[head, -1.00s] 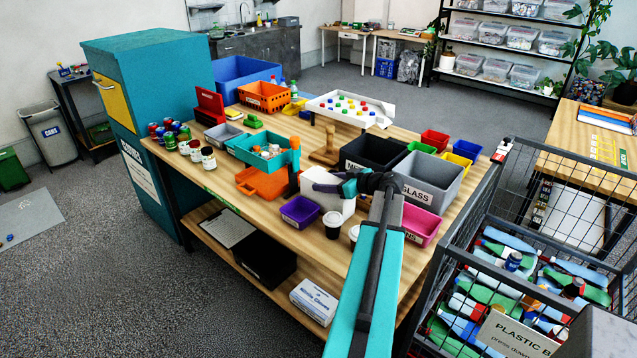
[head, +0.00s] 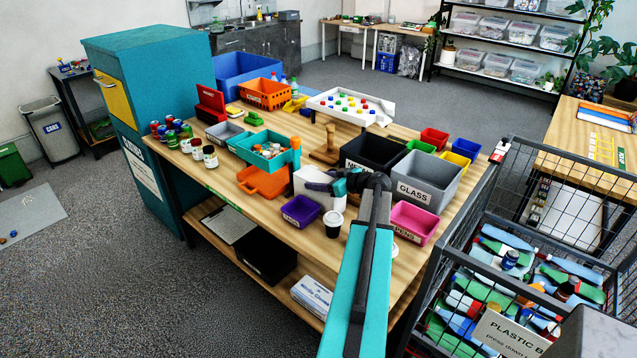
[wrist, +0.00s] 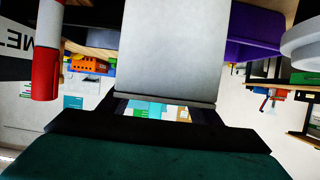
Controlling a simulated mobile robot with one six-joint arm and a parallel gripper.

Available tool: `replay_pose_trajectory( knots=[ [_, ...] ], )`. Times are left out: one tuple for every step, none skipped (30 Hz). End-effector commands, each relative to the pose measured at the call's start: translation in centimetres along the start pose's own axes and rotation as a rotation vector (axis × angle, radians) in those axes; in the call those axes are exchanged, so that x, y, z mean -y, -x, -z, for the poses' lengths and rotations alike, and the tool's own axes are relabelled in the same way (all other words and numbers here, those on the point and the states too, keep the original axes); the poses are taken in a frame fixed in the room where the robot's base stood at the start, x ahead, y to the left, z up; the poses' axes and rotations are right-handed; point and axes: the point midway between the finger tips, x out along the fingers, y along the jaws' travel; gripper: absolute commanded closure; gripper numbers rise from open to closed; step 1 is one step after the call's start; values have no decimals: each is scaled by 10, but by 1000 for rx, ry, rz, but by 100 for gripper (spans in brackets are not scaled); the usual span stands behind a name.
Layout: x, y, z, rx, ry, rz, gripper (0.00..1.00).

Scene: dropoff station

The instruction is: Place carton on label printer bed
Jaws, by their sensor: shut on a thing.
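A white carton (head: 308,184) shows in the head view above the middle of the workbench, behind the purple bin. My gripper (head: 340,187) is shut on its right side. In the wrist view the carton (wrist: 168,45) is a broad pale panel running up from my gripper (wrist: 165,106). The dark jaws cover its lower end. Whether the carton touches the bench is hard to tell. I cannot pick out the label printer bed with certainty; a red device with a raised lid (head: 210,101) stands at the bench's far left.
A purple bin (head: 300,212) and a lidded cup (head: 333,224) stand close in front of the carton. A teal tray (head: 262,152) and an orange bin (head: 263,183) are to its left. Black (head: 372,152) and grey (head: 428,183) bins crowd the right. A wire cage (head: 540,252) stands beside the bench.

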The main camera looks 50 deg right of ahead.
Motion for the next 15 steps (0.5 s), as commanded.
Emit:
replay_pose_trajectory(
  knots=[
    [0, 0, -1, 0, 0, 0, 80],
    [0, 0, -2, 0, 0, 0, 80],
    [0, -1, -2, 0, 0, 0, 80],
    [0, -1, -2, 0, 0, 0, 80],
    [0, 0, -2, 0, 0, 0, 39],
    [0, 0, -2, 0, 0, 0, 32],
    [0, 0, -2, 0, 0, 0, 27],
    [0, 0, -2, 0, 0, 0, 24],
    [0, 0, -2, 0, 0, 0, 24],
    [0, 0, -2, 0, 0, 0, 24],
    [0, 0, -2, 0, 0, 0, 24],
    [0, 0, -2, 0, 0, 0, 24],
    [0, 0, -2, 0, 0, 0, 24],
    [0, 0, -2, 0, 0, 0, 24],
    [0, 0, -2, 0, 0, 0, 24]
  ],
)
